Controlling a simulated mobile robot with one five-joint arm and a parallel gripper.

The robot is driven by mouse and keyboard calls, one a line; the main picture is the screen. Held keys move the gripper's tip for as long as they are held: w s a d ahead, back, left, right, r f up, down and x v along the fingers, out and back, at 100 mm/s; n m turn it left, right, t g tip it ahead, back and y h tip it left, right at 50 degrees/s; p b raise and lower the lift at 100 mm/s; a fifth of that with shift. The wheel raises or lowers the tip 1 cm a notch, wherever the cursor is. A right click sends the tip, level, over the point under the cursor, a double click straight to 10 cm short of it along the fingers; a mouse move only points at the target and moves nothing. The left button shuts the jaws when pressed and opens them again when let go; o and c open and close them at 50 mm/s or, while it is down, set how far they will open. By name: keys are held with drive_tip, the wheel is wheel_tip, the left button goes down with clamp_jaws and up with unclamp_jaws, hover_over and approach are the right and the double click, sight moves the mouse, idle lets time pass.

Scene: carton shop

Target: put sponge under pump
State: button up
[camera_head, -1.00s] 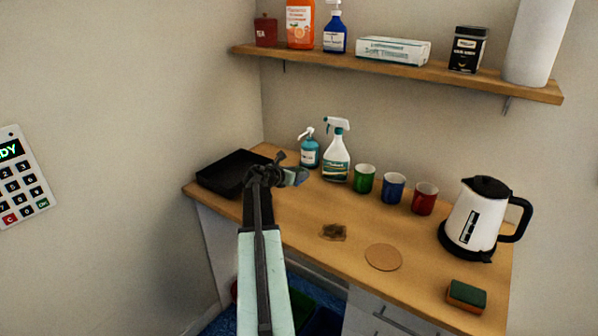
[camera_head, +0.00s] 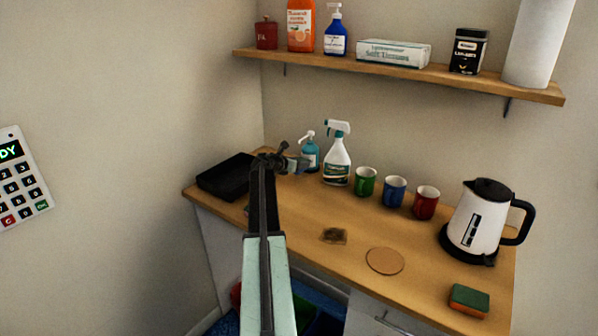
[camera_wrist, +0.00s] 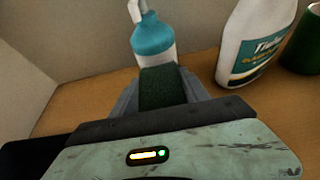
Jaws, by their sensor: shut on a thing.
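My gripper (camera_head: 297,163) is shut on a dark green block, which looks like a sponge (camera_wrist: 163,88) seen from its green side. The teal pump bottle (camera_head: 311,153) with a white pump head stands upright on the counter by the back wall. In the wrist view the pump bottle (camera_wrist: 153,40) is straight ahead, just beyond the held sponge's far end. I cannot tell whether they touch. The bottle's foot is hidden behind the sponge. Another sponge (camera_head: 469,300), green on top and orange below, lies at the counter's front right.
A white spray bottle (camera_head: 337,160) stands close right of the pump bottle. Green (camera_head: 365,182), blue (camera_head: 394,191) and red (camera_head: 425,203) mugs, then a kettle (camera_head: 478,220), follow rightward. A black tray (camera_head: 226,176) is at left. A coaster (camera_head: 384,261) and brown patch (camera_head: 334,235) lie in front.

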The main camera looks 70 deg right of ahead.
drive_tip(key=f+b, duration=0.4)
drive_tip(key=shift+d, duration=0.2)
drive_tip(key=shift+r+p, duration=0.2)
drive_tip(key=shift+p, duration=0.1)
drive_tip(key=shift+f, duration=0.2)
drive_tip(key=o, duration=1.3)
drive_tip(key=shift+r, duration=0.15)
drive_tip(key=shift+w+a+r, duration=0.1)
drive_tip(key=shift+a+r, duration=0.1)
drive_tip(key=shift+r, duration=0.05)
drive_tip(key=p+v, duration=0.4)
drive_tip(key=v, duration=0.6)
drive_tip(key=shift+w+a+r, duration=0.1)
drive_tip(key=shift+a+r, duration=0.1)
drive_tip(key=shift+a, duration=0.15)
drive_tip(key=shift+w+a+p, duration=0.15)
drive_tip(key=shift+a+p, duration=0.15)
drive_tip(key=shift+a, duration=0.05)
